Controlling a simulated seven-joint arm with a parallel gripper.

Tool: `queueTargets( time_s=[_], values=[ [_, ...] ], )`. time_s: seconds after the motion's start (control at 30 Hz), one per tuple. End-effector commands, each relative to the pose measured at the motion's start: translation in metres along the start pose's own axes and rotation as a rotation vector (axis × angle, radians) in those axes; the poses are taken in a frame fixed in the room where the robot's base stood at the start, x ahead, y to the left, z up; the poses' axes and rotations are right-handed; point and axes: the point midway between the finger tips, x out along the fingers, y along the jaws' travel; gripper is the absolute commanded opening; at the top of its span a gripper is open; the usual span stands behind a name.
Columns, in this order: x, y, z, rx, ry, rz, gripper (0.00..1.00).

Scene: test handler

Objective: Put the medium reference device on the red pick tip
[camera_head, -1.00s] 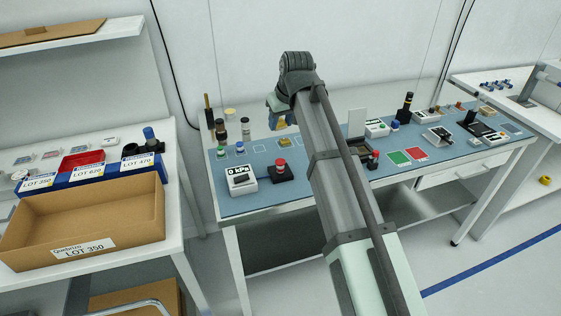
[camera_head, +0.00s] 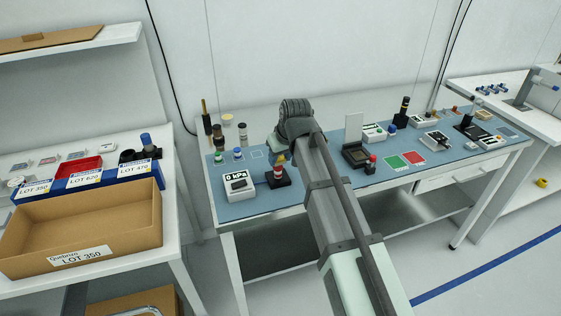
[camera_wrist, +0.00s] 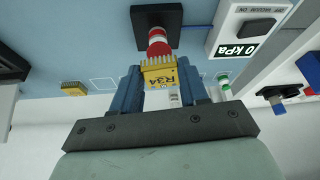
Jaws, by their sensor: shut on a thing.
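My gripper (camera_wrist: 159,72) has its two blue fingers shut on a yellow device (camera_wrist: 161,80) with dark printed lettering and a row of pins along its edge. The red pick tip (camera_wrist: 158,42), with a white band, stands on a black square base (camera_wrist: 168,17). The device overlaps the tip's end in the wrist view; whether they touch I cannot tell. In the head view my gripper (camera_head: 279,157) is just above the red tip (camera_head: 278,173). A second, smaller yellow device (camera_wrist: 73,89) lies on the blue mat, left of my gripper in the wrist view.
A white box reading 0 kPa (camera_head: 237,185) stands left of the red tip. Green (camera_head: 218,157) and blue (camera_head: 237,154) tips stand behind it. Tall dark bottles are at the back left. A black tray with a raised lid (camera_head: 355,155) and green (camera_head: 396,162) and red squares lie to the right.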

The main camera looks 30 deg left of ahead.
Motion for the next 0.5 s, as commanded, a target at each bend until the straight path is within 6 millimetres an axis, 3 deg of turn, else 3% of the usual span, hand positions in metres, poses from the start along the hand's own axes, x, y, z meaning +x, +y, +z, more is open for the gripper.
queueTargets(
  time_s=[0.17,0.5],
  values=[
    [0.018,0.0,0.008,0.0,0.0,0.0,0.14],
    [0.02,0.0,0.008,0.0,0.0,0.0,0.14]
  ],
)
